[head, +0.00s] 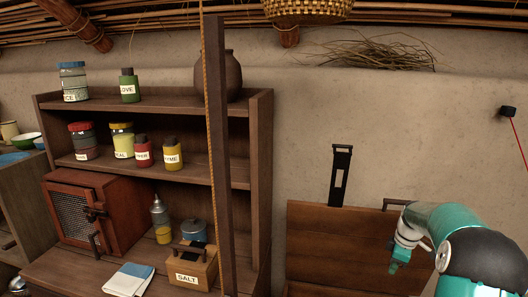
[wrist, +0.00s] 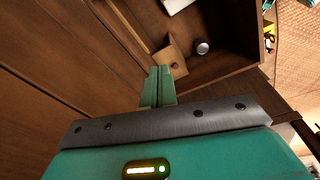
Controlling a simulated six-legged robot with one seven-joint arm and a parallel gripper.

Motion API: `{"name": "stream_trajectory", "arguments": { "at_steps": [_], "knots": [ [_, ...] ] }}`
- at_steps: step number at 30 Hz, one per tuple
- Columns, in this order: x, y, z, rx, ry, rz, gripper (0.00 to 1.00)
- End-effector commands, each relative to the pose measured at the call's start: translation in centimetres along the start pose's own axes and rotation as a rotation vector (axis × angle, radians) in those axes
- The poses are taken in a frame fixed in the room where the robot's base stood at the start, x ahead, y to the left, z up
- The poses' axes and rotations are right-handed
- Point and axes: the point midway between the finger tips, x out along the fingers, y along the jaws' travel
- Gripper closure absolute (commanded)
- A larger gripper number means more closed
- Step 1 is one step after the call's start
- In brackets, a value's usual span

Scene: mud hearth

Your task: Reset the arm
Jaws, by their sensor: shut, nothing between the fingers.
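My arm comes in at the lower right of the head view, with my gripper (head: 396,265) low in front of the brown wooden panel. In the wrist view the two teal fingers of my gripper (wrist: 158,84) lie together, with nothing between them. They are clear of the shelf goods. The fingertips are small and partly unclear in the head view.
A wooden panel (head: 330,245) stands behind my gripper.

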Motion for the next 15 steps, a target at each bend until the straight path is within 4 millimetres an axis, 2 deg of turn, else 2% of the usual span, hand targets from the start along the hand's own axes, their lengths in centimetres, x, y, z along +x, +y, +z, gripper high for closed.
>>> {"name": "stream_trajectory", "arguments": {
  "at_steps": [1, 6, 9, 15],
  "knots": [
    [-2.2, -1.3, -1.7, 0.019, -0.007, 0.02, 1.0],
    [-7.7, -5.9, -5.6, 0.128, -0.016, 0.077, 1.0],
    [-10.5, -9.1, -7.5, 0.194, -0.013, 0.109, 1.0],
    [-15.2, -16.1, -10.1, 0.334, 0.016, 0.175, 1.0]
  ]
}}
